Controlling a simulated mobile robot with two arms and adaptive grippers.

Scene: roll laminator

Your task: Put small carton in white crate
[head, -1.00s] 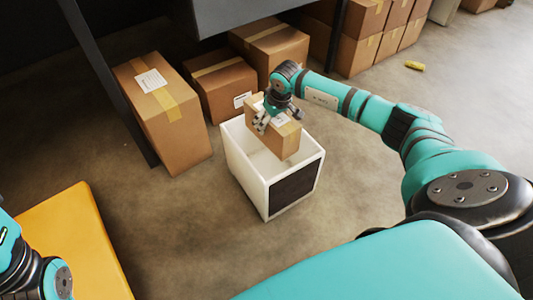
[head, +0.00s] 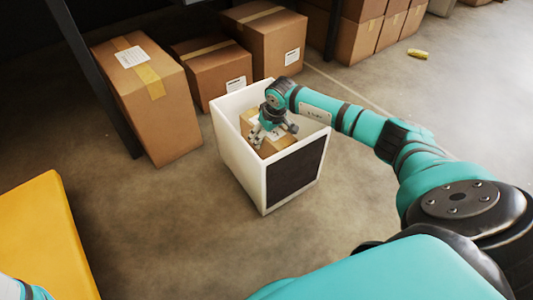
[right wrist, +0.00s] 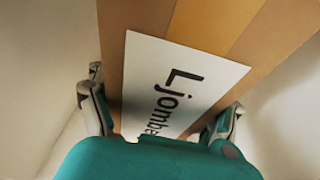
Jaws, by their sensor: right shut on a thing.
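The white crate (head: 240,165) stands on the floor in the middle of the head view, with a dark panel on its front right side. The small carton (head: 281,144) is inside the crate, below the rim. My right gripper (head: 268,134) reaches down into the crate and is shut on the carton from above. In the right wrist view the carton (right wrist: 140,30) fills the middle, with a white label reading "Ljombe", between the two fingers (right wrist: 160,115). Whether the carton touches the crate floor is hidden. Only a bit of my left arm shows at the lower left; its gripper is out of view.
Larger cartons stand behind the crate: a tall one (head: 150,110) at the left, and others (head: 212,75) (head: 270,45) behind. More stacked cartons (head: 365,30) are at the back. A yellow surface (head: 40,240) is at the lower left. A small yellow item (head: 418,54) lies on open floor.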

